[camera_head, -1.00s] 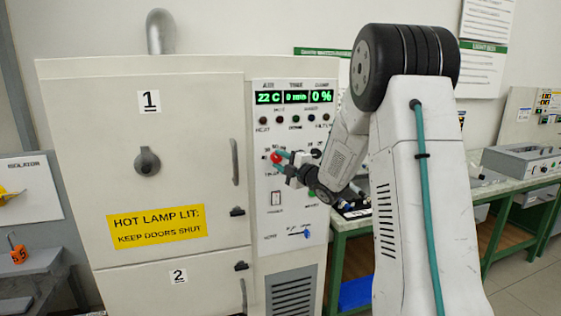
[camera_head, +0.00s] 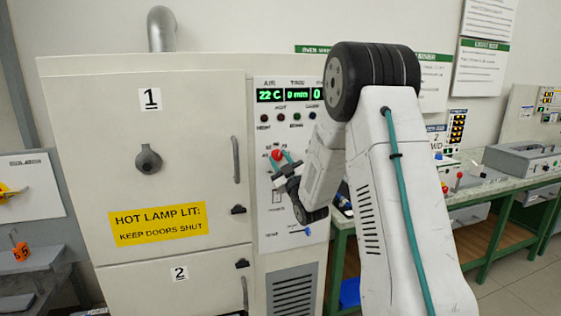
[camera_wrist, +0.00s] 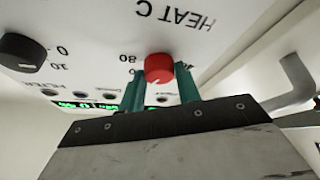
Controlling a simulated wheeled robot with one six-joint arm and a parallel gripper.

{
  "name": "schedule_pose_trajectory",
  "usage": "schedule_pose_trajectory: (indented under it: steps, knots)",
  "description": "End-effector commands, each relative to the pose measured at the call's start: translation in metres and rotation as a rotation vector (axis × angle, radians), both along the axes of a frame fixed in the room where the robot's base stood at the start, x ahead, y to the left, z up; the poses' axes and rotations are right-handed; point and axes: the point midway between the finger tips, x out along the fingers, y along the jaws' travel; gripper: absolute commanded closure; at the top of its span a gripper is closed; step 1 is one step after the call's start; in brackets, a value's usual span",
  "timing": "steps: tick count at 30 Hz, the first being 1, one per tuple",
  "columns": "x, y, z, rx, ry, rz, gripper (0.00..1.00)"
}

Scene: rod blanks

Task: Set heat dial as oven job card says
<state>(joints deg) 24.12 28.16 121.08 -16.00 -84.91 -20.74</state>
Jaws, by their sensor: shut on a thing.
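The red heat dial (camera_head: 277,155) is on the oven's control panel (camera_head: 268,228). In the wrist view the dial (camera_wrist: 158,68) sits under the upside-down label HEAT C, with 80 to its left and a partly hidden number to its right. A white mark shows on its lower edge. My gripper (camera_head: 282,164) is at the dial, and its teal fingers (camera_wrist: 161,84) are on either side, shut on it. The air display (camera_head: 270,95) reads 22 C. A green-headed sheet (camera_head: 312,50) beginning OVEN is mostly hidden behind my arm and the oven.
A black dial (camera_wrist: 22,55) is beside the heat dial. The oven door (camera_head: 175,115) is shut and carries a yellow sign (camera_head: 158,225) reading HOT LAMP LIT: KEEP DOORS SHUT. A green bench (camera_head: 500,195) with equipment stands at the right.

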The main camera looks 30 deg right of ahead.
Motion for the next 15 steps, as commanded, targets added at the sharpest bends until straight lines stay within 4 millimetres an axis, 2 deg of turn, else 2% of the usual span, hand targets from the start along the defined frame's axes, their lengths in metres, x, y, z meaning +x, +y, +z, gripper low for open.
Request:
schedule_pose_trajectory:
  steps: [6,15]
  knots:
    - [0.0005,0.0023,-0.0020,0.182,-0.049,0.000,0.90]
    - [0.0008,0.0037,-0.0019,0.363,-0.100,-0.001,0.90]
